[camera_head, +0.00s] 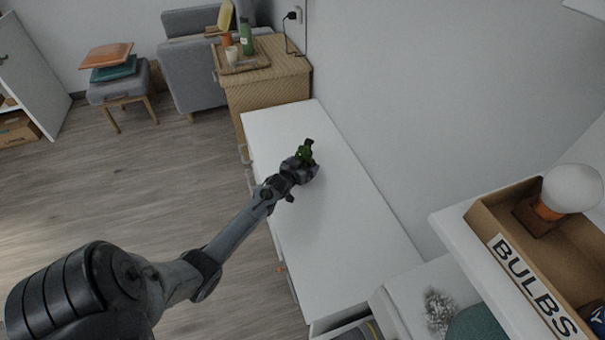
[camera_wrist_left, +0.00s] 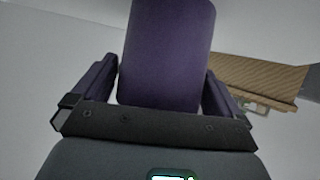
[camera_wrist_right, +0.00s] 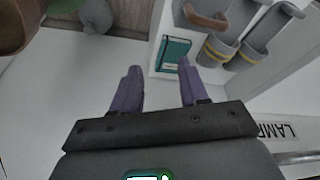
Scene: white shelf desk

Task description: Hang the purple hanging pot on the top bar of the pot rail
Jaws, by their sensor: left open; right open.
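The purple hanging pot (camera_wrist_left: 166,50) fills the upper middle of the left wrist view. In the head view a green plant (camera_head: 306,152) shows at the tip of my left arm, on the white desk; the pot's body is hard to make out there. My left gripper (camera_head: 301,168) is open, with its fingers on either side of the pot and close to its sides. Contact cannot be told. My right gripper (camera_wrist_right: 158,78) is open and empty in the right wrist view. I cannot identify the top bar of the rail for certain.
Grey pots with yellow bands (camera_wrist_right: 217,50) hang at upper right in the right wrist view, near a teal book (camera_wrist_right: 173,53). The white desk (camera_head: 350,230) is largely clear. A BULBS box (camera_head: 510,262) stands at right. A wooden cabinet (camera_head: 268,92) is beyond the desk.

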